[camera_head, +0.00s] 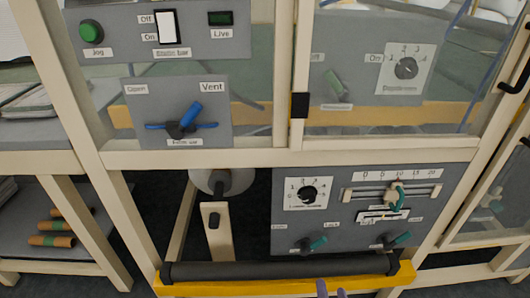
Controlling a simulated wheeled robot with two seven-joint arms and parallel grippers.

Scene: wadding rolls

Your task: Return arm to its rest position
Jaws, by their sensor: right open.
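My right gripper (331,291) shows only as two purple-grey fingertips at the bottom edge of the head view. They are apart, with nothing visible between them. They are in front of the yellow bar (240,287) below the dark roller (280,269). The rest of my right arm is out of the picture. My left gripper is not in view.
A cream-framed machine fills the view. Its upper panel (238,45) has a green Jog button; a Vent panel (217,90) has a blue lever. The lower right panel (437,185) has a dial, slider and teal levers. Brown rolls (50,240) lie on a left shelf.

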